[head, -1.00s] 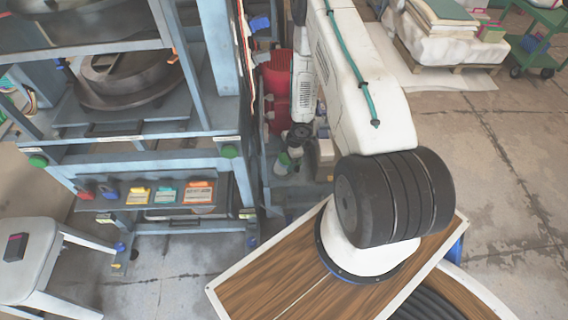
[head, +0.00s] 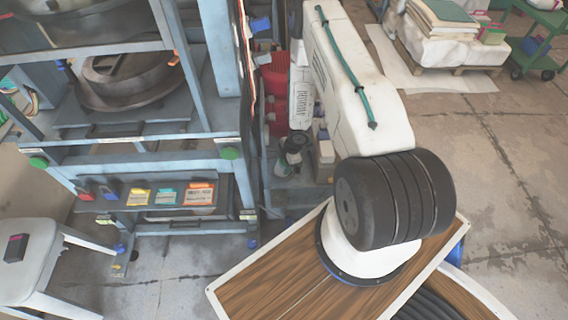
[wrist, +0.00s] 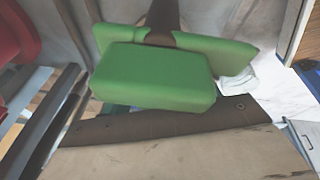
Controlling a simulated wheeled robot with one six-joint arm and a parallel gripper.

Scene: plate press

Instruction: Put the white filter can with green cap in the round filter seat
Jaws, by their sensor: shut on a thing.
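My gripper (head: 292,156) is small in the head view, low beside the blue press frame and in front of the red cylinders. I cannot tell there which green part is cap and which is gripper pad. The can's white body and the round filter seat cannot be made out clearly.
The blue press frame (head: 227,75) stands close at left of the arm, with coloured boxes on its shelf. Red cylinders (head: 275,85) and a beige container (head: 324,160) crowd the gripper. A white stool (head: 40,245) stands at lower left. Floor at right is open.

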